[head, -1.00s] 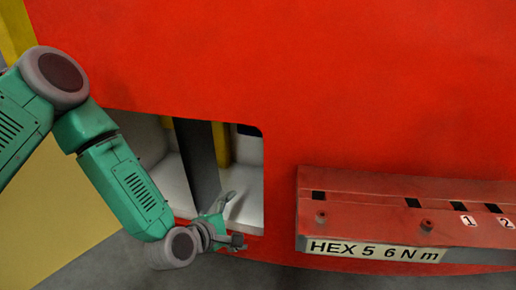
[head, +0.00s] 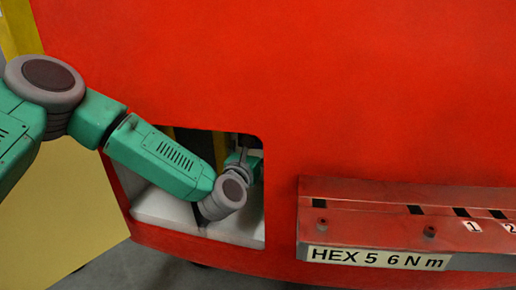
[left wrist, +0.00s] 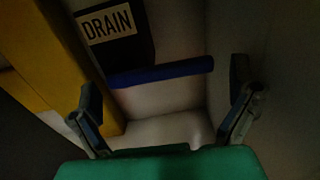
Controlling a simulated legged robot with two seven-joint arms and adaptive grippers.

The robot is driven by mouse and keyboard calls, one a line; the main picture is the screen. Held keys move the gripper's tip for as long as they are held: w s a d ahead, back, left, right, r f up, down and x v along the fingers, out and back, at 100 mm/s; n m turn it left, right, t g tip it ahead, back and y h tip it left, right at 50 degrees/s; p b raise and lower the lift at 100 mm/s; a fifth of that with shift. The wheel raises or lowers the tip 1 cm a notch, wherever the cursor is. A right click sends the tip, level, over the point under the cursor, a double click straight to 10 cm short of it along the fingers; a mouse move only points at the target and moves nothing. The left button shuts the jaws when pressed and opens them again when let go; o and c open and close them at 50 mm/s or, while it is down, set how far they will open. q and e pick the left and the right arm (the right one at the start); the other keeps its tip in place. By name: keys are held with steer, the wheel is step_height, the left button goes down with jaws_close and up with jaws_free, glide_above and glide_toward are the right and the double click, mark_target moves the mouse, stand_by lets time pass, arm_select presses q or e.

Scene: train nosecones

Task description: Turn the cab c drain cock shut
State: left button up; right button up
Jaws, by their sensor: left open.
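The drain cock's blue handle (left wrist: 165,72) shows in the left wrist view as a bar lying nearly level, its right end slightly higher. A dark plate with a DRAIN label (left wrist: 107,25) is above its left end. My left gripper (head: 243,160) is inside the recess in the red nosecone. Its fingers are spread wide in the left wrist view (left wrist: 166,90), one to each side of the handle, and nothing is held. I cannot tell how far the handle is beyond the fingertips. In the head view the handle is not visible. My right gripper is not in view.
The recess (head: 235,233) has a pale floor and tight side walls around my left wrist. A yellow post (left wrist: 75,65) stands at left inside it. A red shelf (head: 400,202) with a HEX 5 6 N m label juts out at right.

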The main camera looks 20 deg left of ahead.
arm_select(q)
steer(key=shift+w+d, duration=0.25)
steer(key=shift+w, duration=0.6)
steer(key=shift+w+a, duration=0.2)
steer(key=shift+a, duration=0.25)
steer(key=shift+a+f, duration=0.1)
steer(key=shift+c, duration=0.8)
steer(key=c, duration=1.2)
steer(key=shift+d, duration=0.25)
